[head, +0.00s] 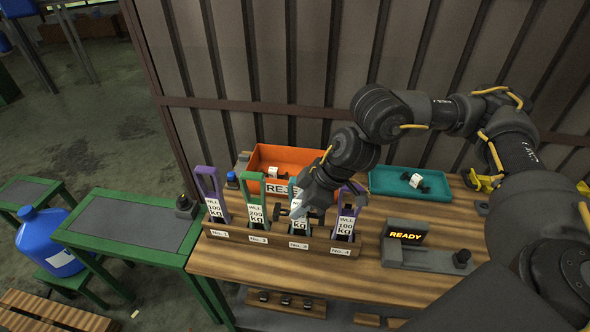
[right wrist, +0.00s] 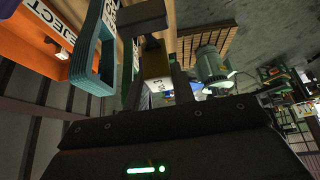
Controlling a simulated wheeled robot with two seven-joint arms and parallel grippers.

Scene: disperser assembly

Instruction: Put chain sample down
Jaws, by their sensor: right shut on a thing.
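The wooden rack (head: 268,239) with labels No. 1 to No. 4 stands at the table's front edge. My right gripper (head: 300,207) is over slot No. 3, shut on the teal chain sample (head: 298,228) there. Its tag shows only "kg", and the gripper hides much of it. The sample looks upright, low at its slot; I cannot tell whether it is fully seated. My left gripper is out of view.
An orange reject bin (head: 282,157) is behind the rack. A teal tray (head: 411,193) with small parts lies at the back right. A device reading "READY" (head: 405,236) stands right of the rack. A green bench (head: 130,222) is at the left.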

